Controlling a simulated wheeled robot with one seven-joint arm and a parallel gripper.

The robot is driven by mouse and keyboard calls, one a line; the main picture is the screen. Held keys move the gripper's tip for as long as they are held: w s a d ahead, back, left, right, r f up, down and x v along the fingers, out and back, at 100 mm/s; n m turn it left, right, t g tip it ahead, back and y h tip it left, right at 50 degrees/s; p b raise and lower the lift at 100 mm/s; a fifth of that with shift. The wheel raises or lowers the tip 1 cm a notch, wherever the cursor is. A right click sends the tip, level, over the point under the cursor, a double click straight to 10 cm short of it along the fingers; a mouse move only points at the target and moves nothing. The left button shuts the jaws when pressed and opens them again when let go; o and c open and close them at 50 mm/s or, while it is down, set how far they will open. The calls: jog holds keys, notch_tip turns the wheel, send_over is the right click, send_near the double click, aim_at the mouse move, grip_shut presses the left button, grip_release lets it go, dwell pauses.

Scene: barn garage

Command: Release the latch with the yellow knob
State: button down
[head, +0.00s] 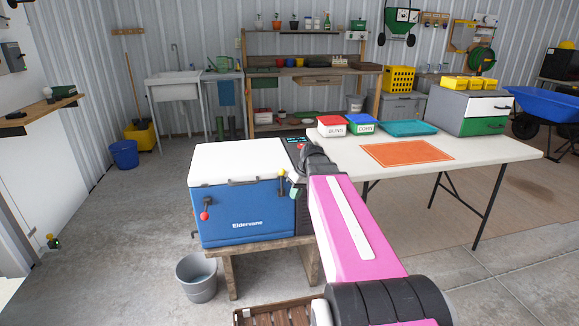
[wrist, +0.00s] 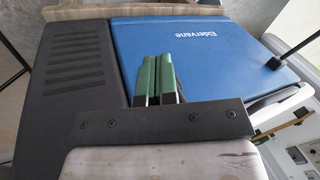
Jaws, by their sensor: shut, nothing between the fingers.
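A blue cooler (head: 240,221) with a white lid (head: 236,160) stands on a wooden bench; its blue front (wrist: 205,60) fills much of the wrist view. The latch with the yellow knob (head: 282,173) is at the front's upper right, its knob near the lid edge. A second latch with a red knob (head: 205,216) is at the left, its knob low. My gripper (head: 294,193) is right beside the yellow-knob latch. Its green fingers (wrist: 157,58) are together and empty, before the cooler's right front edge. The yellow knob is not visible in the wrist view; whether the fingers touch the latch is unclear.
The cooler's dark vented side (wrist: 75,80) is left of the fingers. A folding table (head: 480,148) with bins (head: 332,126) and an orange mat (head: 407,153) stands to the right. A grey bucket (head: 197,278) and a slatted wooden crate (head: 275,312) are on the floor in front.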

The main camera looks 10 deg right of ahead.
jog(key=w+d+r+n+y, duration=0.1)
jog(key=w+d+r+n, duration=0.1)
jog(key=r, duration=0.6)
jog(key=w+d+r+n+y, duration=0.2)
jog(key=w+d+r+n, duration=0.1)
jog(key=r, duration=0.6)
jog(key=shift+w+d, duration=0.15)
jog(key=shift+w, duration=0.75)
jog(key=shift+f, duration=0.1)
jog(key=x, duration=1)
jog(key=shift+w, duration=0.2)
jog(key=shift+s+t, duration=0.1)
jog(key=shift+t, duration=0.2)
